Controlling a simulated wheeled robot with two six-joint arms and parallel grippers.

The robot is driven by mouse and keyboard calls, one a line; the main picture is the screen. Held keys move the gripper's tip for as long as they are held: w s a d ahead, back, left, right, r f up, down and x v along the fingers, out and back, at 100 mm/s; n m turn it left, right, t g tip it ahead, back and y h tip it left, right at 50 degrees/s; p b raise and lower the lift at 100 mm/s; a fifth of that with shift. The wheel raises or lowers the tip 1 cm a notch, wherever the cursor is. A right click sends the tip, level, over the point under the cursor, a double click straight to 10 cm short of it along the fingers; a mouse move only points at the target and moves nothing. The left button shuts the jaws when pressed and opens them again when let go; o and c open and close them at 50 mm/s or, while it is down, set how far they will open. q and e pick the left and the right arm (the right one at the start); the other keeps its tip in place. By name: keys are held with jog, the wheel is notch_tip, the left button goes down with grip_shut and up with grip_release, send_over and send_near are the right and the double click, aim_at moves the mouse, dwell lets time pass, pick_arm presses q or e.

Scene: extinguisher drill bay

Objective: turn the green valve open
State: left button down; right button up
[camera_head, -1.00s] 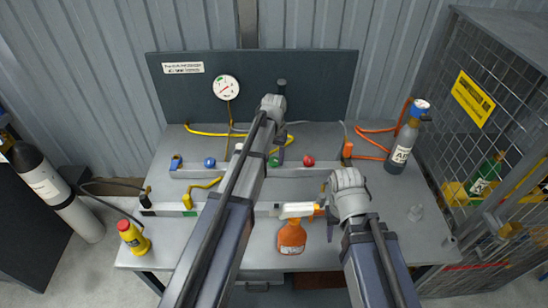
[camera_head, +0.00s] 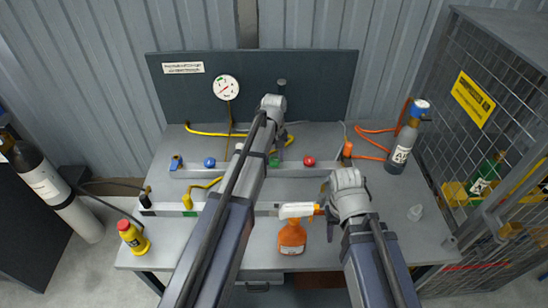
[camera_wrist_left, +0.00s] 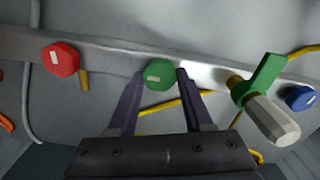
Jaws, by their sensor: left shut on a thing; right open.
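The green valve is a round green knob (camera_wrist_left: 160,73) with a pale bar mark on its face. In the left wrist view it sits on a grey rail between the fingers of my left gripper (camera_wrist_left: 158,76), which is shut on it. In the head view the green knob (camera_head: 274,162) shows just beyond my left arm, which hides part of the rail. My right gripper (camera_head: 328,188) is open and empty above the right part of the bench, close to an orange spray bottle.
The red knob (camera_wrist_left: 61,59), blue knob (camera_wrist_left: 299,98) and a green lever (camera_wrist_left: 262,78) with a pale handle flank the green knob. The orange spray bottle (camera_head: 292,238) and grey cylinder (camera_head: 404,143) stand on the bench. A mesh cage (camera_head: 490,110) borders the right.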

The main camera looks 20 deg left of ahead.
aim_at(274, 160)
dwell(0.4)
pick_arm(q)
jog(key=shift+c, duration=1.5)
grip_release()
jog(key=shift+r, duration=0.15)
pick_arm(e)
jog(key=shift+r, duration=0.2)
pick_arm(q)
notch_tip(274, 160, up, 8)
jog(key=p, duration=0.8)
jog(key=shift+f, duration=0.2)
pick_arm(e)
notch_tip(274, 160, up, 7)
jog(key=shift+r, duration=0.2)
pick_arm(q)
jog(key=shift+f, duration=0.1)
